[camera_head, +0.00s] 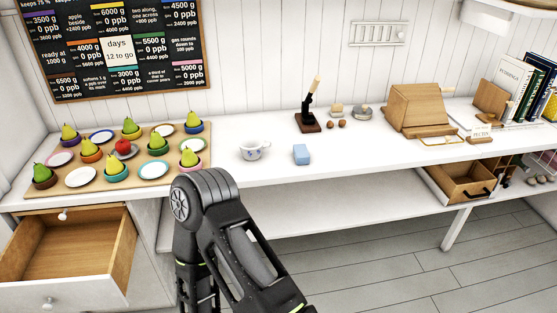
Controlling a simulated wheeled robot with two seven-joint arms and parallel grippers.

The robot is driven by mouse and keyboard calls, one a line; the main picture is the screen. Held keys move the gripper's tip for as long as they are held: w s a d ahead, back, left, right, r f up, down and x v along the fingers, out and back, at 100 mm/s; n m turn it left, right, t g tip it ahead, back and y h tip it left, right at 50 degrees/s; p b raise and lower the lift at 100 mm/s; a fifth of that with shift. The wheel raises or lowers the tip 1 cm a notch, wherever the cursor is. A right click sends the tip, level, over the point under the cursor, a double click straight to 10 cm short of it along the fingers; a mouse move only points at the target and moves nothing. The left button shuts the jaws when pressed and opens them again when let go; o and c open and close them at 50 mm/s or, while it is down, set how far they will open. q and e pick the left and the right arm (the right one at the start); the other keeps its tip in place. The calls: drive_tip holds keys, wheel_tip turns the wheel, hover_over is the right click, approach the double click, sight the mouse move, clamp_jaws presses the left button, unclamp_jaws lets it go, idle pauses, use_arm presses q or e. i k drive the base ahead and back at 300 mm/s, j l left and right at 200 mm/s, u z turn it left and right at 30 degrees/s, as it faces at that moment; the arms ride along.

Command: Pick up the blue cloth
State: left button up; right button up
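The blue cloth (301,155) appears as a small, light-blue folded block. It lies on the white countertop near the front edge, just right of a patterned white mug (254,150) and apart from it. Nothing covers it. One of my black arms rises from the bottom of the view, left of the middle, and bends down to the lower right, in front of the counter. Neither gripper's fingers show in the view.
A wooden board (100,190) with pears, plates and bowls fills the counter's left. A wooden stand with a dark handle (309,123) is behind the cloth. A wooden box (416,108) stands right. An open drawer (70,262) juts out lower left. Counter right of the cloth is clear.

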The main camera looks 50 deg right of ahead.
sight(301, 152)
drive_tip(key=z, duration=2)
drive_tip(key=i+z, duration=0.2)
drive_tip(key=z, duration=0.2)
drive_tip(key=i+j+z, duration=0.15)
drive_tip(key=z, duration=0.3)
